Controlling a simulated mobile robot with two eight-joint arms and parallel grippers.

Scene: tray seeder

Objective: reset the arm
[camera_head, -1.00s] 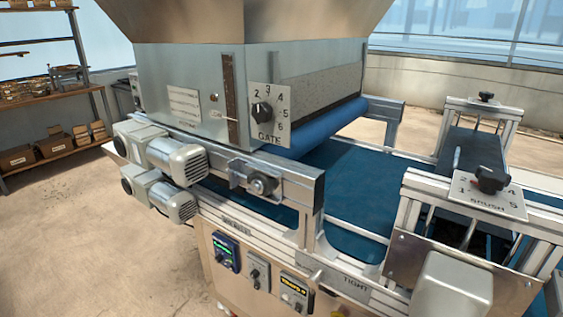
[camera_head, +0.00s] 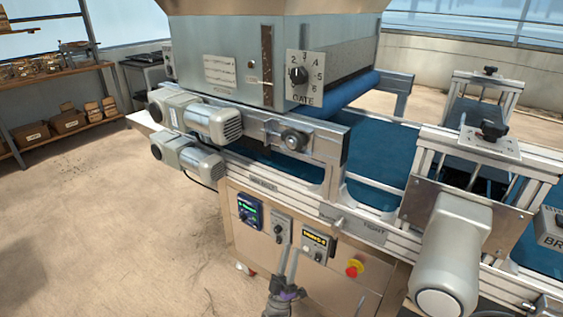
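My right gripper (camera_head: 290,252) shows at the bottom middle, pointing up in front of the tray seeder's lower cabinet. Its two thin grey fingers look slightly apart, with nothing seen between them. It overlaps the area just below and beside the small control panels in the picture; I cannot tell whether it touches the cabinet. My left gripper is not in view. The tray seeder has a grey hopper box (camera_head: 205,50) with a black gate knob (camera_head: 298,75) on a numbered plate.
A blue display (camera_head: 249,211), a switch panel (camera_head: 281,229), a yellow-lit display (camera_head: 317,241) and a red stop button (camera_head: 354,268) sit on the cabinet front. A grey motor housing (camera_head: 452,250) juts out at right. Shelves (camera_head: 60,78) stand at the left. The floor (camera_head: 110,220) at left is clear.

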